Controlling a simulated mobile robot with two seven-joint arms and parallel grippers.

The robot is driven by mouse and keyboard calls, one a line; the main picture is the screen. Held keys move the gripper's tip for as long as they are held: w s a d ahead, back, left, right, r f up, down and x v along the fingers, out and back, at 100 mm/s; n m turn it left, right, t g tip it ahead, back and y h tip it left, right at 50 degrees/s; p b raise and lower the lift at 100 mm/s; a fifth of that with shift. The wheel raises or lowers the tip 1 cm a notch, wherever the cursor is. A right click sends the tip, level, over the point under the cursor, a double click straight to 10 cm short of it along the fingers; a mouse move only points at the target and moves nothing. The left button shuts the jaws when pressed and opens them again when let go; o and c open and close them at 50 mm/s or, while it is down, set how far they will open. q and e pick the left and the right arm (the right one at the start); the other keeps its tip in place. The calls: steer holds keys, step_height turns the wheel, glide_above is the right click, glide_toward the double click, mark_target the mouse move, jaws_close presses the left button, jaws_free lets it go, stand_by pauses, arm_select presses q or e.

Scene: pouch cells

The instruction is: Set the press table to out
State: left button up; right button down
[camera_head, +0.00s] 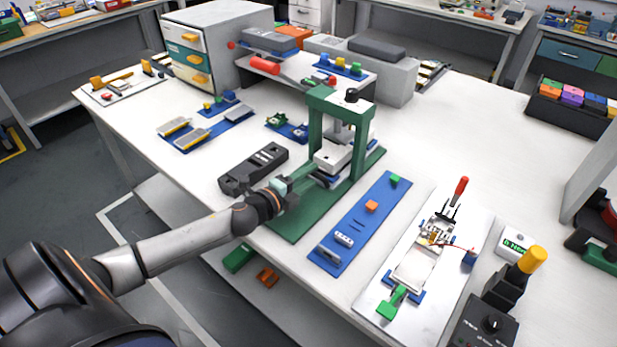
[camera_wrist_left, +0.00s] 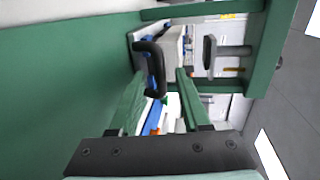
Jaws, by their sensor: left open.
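The press (camera_head: 362,135) has a green upright frame on a green base plate (camera_head: 290,222), with a black knob on top. Its press table (camera_head: 335,157) is a pale block between the uprights, beneath the ram; its exact slide position is hard to tell. In the left wrist view the press table (camera_wrist_left: 174,45) carries a black loop handle (camera_wrist_left: 155,72) on its near side. My left gripper (camera_head: 308,175) is in front of the press. Its open green fingers (camera_wrist_left: 160,80) lie either side of the handle's near end, apparently not clamped. My right gripper is not in view.
A dark grey box (camera_head: 253,167) lies left of the press base. A blue board (camera_head: 360,222) with small blocks and a white fixture plate (camera_head: 445,295) with a red lever lie right. A drawer cabinet (camera_head: 215,45) stands behind.

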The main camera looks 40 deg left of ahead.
arm_select(q)
steer(key=shift+w, duration=0.15)
jaws_close()
stand_by(0.4)
stand_by(1.0)
